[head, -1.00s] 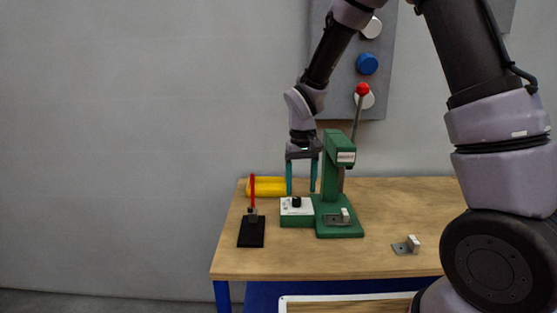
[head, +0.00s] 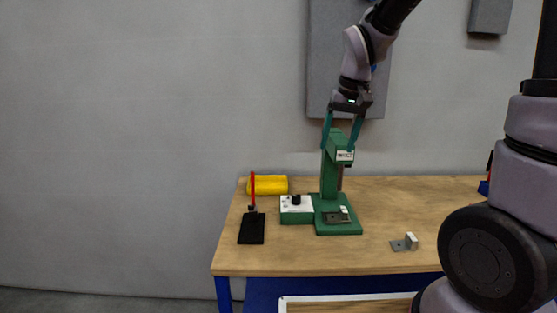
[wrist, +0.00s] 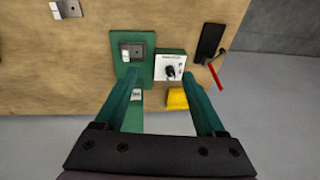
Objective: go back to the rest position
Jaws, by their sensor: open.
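My gripper (head: 341,133) is open and empty in the head view, with its two teal fingers pointing down in front of or around the top of the green press (head: 330,175); the exact depth is hard to tell. In the wrist view my gripper (wrist: 165,95) has its fingers wide apart, and the green press (wrist: 135,68) lies below, partly behind the left finger. The press stands upright on the wooden table (head: 400,205). Its white control box with a black knob (head: 296,203) sits at its left.
A yellow object (head: 268,185) lies behind a black plate with a red lever (head: 251,229) at the table's left. A small metal bracket (head: 404,243) lies at the right front. Grey panels (head: 330,60) hang on the wall. The table's right side looks mostly clear.

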